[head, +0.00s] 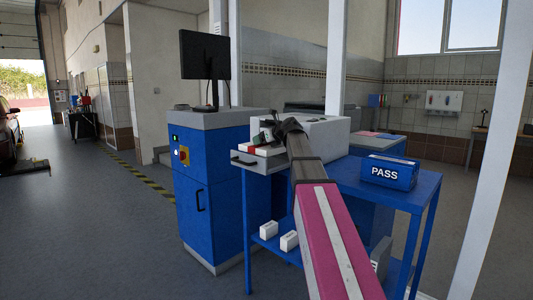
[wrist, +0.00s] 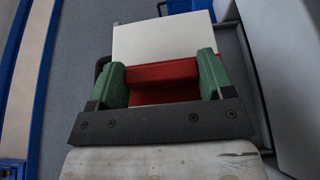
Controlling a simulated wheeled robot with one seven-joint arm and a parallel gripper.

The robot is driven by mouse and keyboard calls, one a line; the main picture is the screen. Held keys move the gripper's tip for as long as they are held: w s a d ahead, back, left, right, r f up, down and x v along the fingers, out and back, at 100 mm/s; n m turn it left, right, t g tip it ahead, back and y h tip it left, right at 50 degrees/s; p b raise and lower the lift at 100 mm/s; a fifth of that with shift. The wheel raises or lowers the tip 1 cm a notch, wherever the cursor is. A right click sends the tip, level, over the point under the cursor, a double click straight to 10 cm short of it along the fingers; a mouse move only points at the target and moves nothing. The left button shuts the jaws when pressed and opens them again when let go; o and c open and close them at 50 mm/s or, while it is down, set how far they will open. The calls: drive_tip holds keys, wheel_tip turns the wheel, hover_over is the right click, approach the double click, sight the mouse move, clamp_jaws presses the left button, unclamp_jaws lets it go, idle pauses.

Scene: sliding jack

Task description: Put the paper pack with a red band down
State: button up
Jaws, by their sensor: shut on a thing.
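The paper pack (wrist: 163,42) is white with a red band (wrist: 160,72) across it. My gripper (wrist: 162,82) is shut on it, with a green fingertip on each side at the band. In the head view the pack (head: 255,151) shows small at the far end of my arm, and my gripper (head: 267,139) is partly hidden by my wrist. The pack is over a grey drawer-like tray (head: 257,164) beside the white printer-like box (head: 325,133). I cannot tell whether the pack touches the tray.
A blue table (head: 400,196) carries a blue PASS box (head: 388,172) at the right. White packs (head: 268,230) lie on its lower shelf. A blue cabinet (head: 215,185) with a monitor (head: 205,55) stands at the left. A white post (head: 490,180) rises at the right.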

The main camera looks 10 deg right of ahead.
sight(280, 146)
drive_tip(key=w+d+f, duration=0.2)
drive_tip(key=w, duration=0.1)
drive_tip(key=shift+f, duration=2.1)
drive_tip(key=o, duration=1.1)
drive_tip(key=shift+f, duration=0.1)
drive_tip(key=shift+o, duration=0.2)
drive_tip(key=shift+s, duration=0.1)
drive_tip(key=v, duration=1.2)
